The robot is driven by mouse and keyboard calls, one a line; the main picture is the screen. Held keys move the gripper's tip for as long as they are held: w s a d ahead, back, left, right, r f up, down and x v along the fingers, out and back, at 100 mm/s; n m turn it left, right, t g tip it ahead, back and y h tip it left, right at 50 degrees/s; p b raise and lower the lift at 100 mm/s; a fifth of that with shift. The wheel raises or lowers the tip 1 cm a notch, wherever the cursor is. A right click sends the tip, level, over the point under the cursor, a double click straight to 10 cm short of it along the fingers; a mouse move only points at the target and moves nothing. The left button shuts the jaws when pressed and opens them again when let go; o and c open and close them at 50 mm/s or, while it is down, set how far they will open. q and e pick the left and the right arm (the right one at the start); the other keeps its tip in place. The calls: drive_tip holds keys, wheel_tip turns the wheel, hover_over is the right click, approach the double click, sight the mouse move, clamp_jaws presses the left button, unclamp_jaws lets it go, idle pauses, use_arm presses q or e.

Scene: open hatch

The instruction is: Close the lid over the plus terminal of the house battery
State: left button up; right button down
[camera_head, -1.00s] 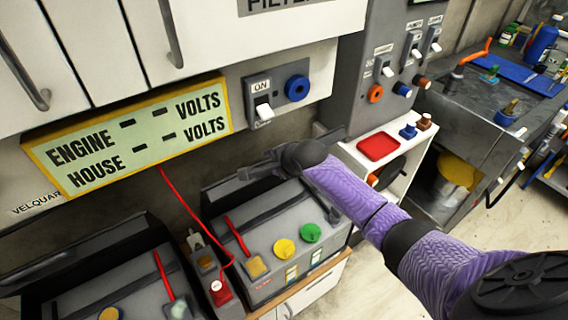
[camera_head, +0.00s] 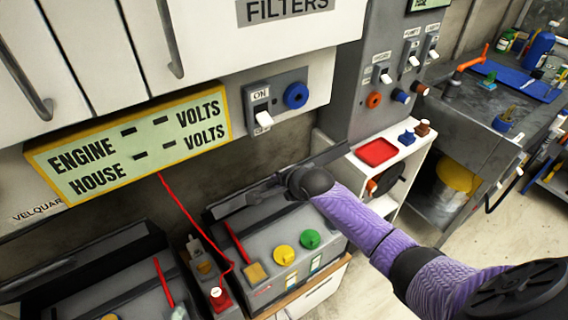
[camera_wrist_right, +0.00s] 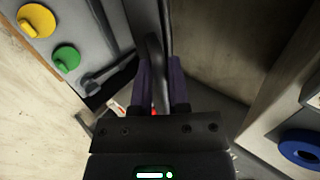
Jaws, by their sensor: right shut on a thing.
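The battery on the right (camera_head: 262,292) has a grey top with a tan post (camera_head: 256,272), a red cable and yellow and green caps. I cannot read whether it is the house battery. Its dark lid (camera_head: 228,207) stands raised along the back edge, partly hidden by my gripper. My right gripper (camera_head: 262,190) reaches in from the right over the battery's back. In the right wrist view, its purple fingers (camera_wrist_right: 161,85) are shut on a dark bar (camera_wrist_right: 152,55), seemingly part of this lid. My left gripper is not in view.
A second battery (camera_head: 105,285) stands at the lower left. A red-knobbed switch block (camera_head: 218,297) sits between the two. The yellow-framed voltage sign (camera_head: 130,140) and a switch panel (camera_head: 275,107) are above. A white shelf with a red tray (camera_head: 377,152) stands right.

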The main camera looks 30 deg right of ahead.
drive_tip(key=s+f+t+b, duration=0.1)
drive_tip(key=s+f+b, duration=0.1)
drive_tip(key=s+f, duration=0.4)
drive_tip(key=shift+s+d+f+t, duration=0.2)
drive_tip(key=shift+s+f+t, duration=0.2)
drive_tip(key=shift+f, duration=0.55)
drive_tip(key=c, duration=0.7)
unclamp_jaws()
drive_tip(key=shift+o, duration=0.2)
drive_tip(key=p+v, duration=0.8)
drive_tip(key=v, duration=0.1)
drive_tip(key=shift+d, duration=0.15)
